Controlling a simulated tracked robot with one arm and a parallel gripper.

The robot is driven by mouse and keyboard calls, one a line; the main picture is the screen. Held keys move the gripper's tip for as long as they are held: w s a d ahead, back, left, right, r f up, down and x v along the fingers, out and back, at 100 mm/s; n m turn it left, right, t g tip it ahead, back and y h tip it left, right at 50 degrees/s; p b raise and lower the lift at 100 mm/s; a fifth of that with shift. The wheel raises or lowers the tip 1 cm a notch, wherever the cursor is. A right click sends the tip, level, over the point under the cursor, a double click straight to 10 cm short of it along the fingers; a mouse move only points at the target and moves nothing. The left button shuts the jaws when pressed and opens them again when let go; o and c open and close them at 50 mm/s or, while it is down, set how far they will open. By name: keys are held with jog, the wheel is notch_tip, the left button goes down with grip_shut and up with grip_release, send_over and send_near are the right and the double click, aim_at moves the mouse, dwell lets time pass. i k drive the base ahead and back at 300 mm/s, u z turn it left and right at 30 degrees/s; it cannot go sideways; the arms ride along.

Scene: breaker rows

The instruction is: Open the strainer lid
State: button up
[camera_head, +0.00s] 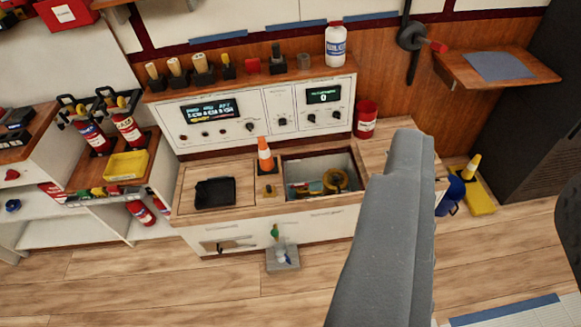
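I cannot make out with certainty which part is the strainer lid. The low wooden counter holds an open recessed compartment (290,196) with yellow round fittings (335,180) inside. Left of it is a flat wooden panel (184,197) with a black tray (215,193) on it. My gripper (408,140) shows as a large grey shape rising from the bottom right. It covers the counter's right part and looks clear of the fittings. Whether its fingers are open or shut is not clear.
A white control panel (260,112) backs the counter. A grey block (283,257) with small items stands in front. The wooden floor at left front is clear.

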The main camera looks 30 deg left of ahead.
aim_at(332, 179)
jog(key=u, duration=0.4)
jog(key=i, duration=1.75)
jog(key=z, duration=0.6)
